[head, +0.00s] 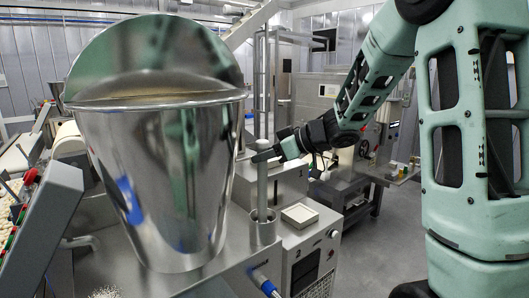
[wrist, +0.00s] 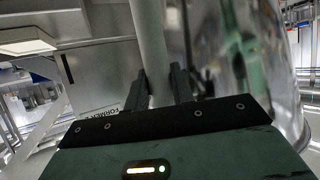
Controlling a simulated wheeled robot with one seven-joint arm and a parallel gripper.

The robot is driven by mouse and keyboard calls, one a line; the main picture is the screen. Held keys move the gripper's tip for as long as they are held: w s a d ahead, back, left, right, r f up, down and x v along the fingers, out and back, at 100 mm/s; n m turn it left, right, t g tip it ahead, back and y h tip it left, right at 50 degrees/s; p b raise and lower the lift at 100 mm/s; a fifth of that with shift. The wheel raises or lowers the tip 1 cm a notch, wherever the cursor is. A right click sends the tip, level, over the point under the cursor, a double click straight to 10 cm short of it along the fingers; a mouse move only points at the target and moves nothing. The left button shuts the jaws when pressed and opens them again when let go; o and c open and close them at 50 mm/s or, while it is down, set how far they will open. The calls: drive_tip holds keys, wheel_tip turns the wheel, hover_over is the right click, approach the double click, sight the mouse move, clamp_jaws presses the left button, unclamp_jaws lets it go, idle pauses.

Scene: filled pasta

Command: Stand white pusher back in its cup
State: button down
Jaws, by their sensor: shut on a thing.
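The white pusher (head: 262,185) is a pale, slim rod, upright in the head view beside the big steel hopper. Its lower end meets the mouth of a small grey metal cup (head: 263,232); how deep it sits inside is hard to tell. My gripper (head: 264,155) comes in from the right and is shut on the pusher near its top. In the wrist view the pusher (wrist: 148,40) runs up between the two dark fingers of my gripper (wrist: 160,85). The cup cannot be made out in the wrist view.
The shiny steel hopper (head: 160,150) stands close on the left of the pusher. A small square pale-topped box (head: 299,215) sits right of the cup on the machine. A control panel with coloured buttons (head: 30,215) is at far left. Open floor lies right of the machine.

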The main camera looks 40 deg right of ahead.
drive_tip(key=shift+s+f, duration=0.1)
drive_tip(key=shift+f, duration=0.75)
idle(0.5)
drive_tip(key=shift+c, duration=2.4)
unclamp_jaws()
drive_tip(key=s+d+p, duration=0.2)
drive_tip(key=s+d, duration=0.3)
drive_tip(key=s, duration=0.2)
drive_tip(key=shift+s, duration=0.35)
